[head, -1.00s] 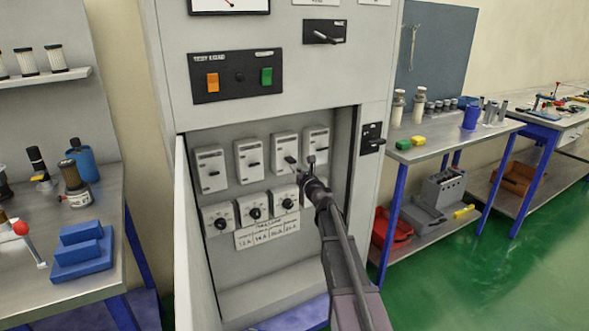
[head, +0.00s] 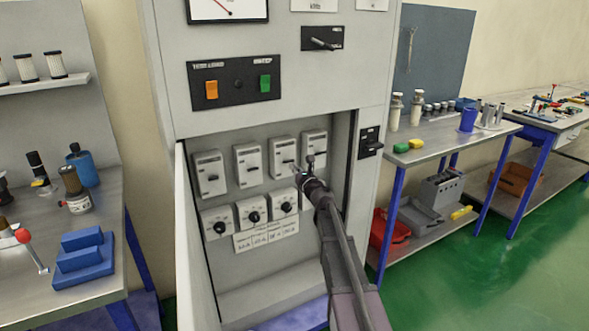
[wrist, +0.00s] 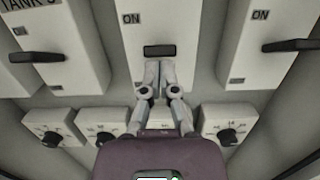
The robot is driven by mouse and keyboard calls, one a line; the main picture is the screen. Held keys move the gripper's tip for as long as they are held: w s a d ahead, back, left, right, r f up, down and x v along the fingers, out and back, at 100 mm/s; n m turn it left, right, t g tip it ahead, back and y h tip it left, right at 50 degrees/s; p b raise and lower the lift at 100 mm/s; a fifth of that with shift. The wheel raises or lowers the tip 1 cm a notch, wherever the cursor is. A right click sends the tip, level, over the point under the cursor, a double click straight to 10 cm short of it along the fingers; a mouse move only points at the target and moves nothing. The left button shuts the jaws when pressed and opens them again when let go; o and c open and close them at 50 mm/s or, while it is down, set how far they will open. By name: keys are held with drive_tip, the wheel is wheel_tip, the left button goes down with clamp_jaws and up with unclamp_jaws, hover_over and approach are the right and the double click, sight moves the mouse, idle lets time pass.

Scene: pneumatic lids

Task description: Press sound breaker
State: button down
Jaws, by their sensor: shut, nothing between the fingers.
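A row of several grey breakers with black toggles sits in the open recess of the cabinet. My gripper (head: 293,168) is shut and empty, with its tips in front of the third breaker from the left (head: 281,150). In the wrist view my shut fingertips (wrist: 160,72) are just below the black toggle (wrist: 160,51) of the middle breaker (wrist: 150,19), which is marked ON above. I cannot tell whether they touch it. The neighbouring breakers (wrist: 45,25) and (wrist: 280,20) stand to either side. No label naming a sound breaker is readable.
Below the breakers is a row of round dials (head: 253,216) with a label plate (head: 266,236). An open cabinet door (head: 195,250) edges the recess at left. Above is a panel with orange and green buttons (head: 237,86). Workbenches stand on both sides.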

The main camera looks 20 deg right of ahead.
drive_tip(key=shift+f, duration=0.15)
drive_tip(key=b+v, duration=0.1)
drive_tip(key=v, duration=1)
drive_tip(key=shift+s, duration=0.3)
idle(0.4)
